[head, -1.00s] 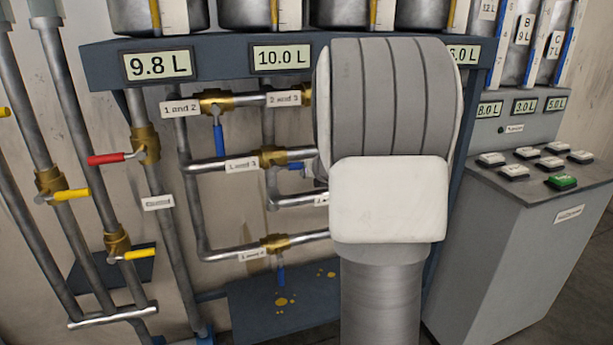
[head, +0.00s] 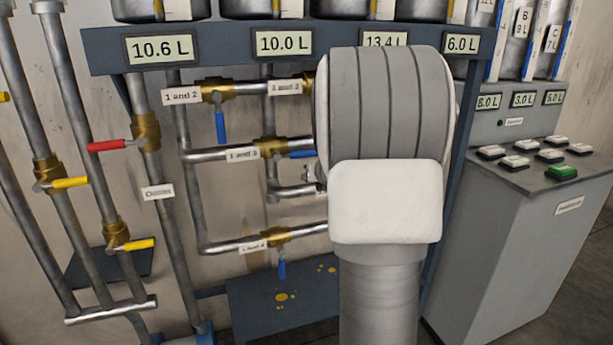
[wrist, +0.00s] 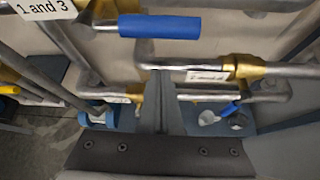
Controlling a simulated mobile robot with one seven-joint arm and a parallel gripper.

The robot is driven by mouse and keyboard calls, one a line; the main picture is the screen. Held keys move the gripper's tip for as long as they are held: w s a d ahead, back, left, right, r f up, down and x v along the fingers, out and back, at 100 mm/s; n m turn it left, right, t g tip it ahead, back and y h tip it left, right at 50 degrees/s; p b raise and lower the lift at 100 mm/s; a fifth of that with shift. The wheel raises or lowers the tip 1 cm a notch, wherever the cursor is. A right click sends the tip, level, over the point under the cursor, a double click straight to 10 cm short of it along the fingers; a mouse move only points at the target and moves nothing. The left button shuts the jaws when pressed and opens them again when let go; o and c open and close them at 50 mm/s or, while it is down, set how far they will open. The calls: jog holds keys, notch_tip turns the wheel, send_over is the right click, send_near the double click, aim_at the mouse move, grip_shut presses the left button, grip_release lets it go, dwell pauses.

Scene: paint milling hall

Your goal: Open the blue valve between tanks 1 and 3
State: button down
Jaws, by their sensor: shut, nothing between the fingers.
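The valve labelled "1 and 3" has a brass body (head: 271,150) on a horizontal pipe. Its blue handle (head: 302,154) points right, lying along the pipe; its right end is hidden behind my arm in the head view. In the wrist view the blue handle (wrist: 160,26) lies level near the top, right of the "1 and 3" label (wrist: 43,9). My gripper (wrist: 160,76) is shut and empty, its fingertips below the handle in that picture with a visible gap. In the head view my arm hides most of the gripper.
Other blue handles, on "1 and 2" (head: 220,126) and the lower valve (head: 282,269), hang down. A red handle (head: 107,145) and yellow handles (head: 70,183) are at left. Tank displays read 10.6 L (head: 156,48), 10.0 L, 13.4 L and 6.0 L. A button console (head: 490,240) stands right.

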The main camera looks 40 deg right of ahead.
jog(key=p+v, duration=0.3)
jog(key=v, duration=0.7)
jog(key=shift+a+p, duration=0.25)
jog(key=shift+p, duration=0.05)
